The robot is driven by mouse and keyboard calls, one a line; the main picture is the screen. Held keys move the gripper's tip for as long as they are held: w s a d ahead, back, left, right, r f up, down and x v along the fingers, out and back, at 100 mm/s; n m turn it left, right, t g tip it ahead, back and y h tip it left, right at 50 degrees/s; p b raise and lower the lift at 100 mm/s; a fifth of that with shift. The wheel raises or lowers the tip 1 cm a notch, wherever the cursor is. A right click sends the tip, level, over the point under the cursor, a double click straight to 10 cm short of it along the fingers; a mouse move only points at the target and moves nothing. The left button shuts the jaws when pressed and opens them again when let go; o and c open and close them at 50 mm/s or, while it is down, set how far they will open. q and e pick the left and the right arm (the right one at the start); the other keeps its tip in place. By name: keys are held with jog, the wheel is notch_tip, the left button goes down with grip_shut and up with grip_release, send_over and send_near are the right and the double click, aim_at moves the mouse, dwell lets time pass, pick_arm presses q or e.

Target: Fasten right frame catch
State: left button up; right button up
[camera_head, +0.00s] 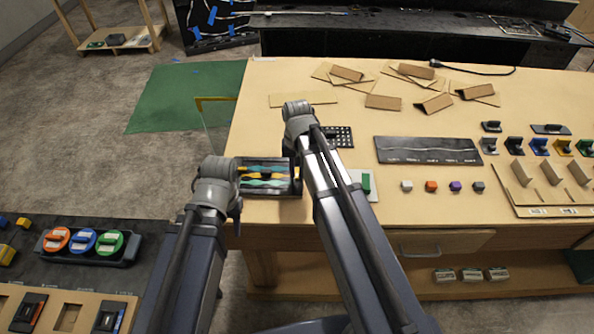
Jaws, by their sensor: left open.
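A dark rectangular frame (268,192) with wavy teal and yellow strips inside lies near the table's left front edge. My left gripper (236,212) is at the frame's left front corner, small and partly hidden by its own wrist; it is open. My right gripper (295,160) points down at the frame's right end, mostly covered by my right arm; its fingers cannot be made out. The right frame catch is hidden or too small to tell, so I cannot see whether it is fastened.
A black panel (428,151) and several small coloured blocks lie to the right. A white plate with a green block (366,183) sits just right of my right arm. Cardboard pieces (383,102) lie at the back. A drawer (432,243) is below the table's front.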

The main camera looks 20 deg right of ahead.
grip_shut()
jog(key=shift+n, duration=0.3)
jog(key=n, duration=0.7)
jog(key=shift+n, duration=0.3)
jog(key=n, duration=0.9)
jog(key=shift+n, duration=0.5)
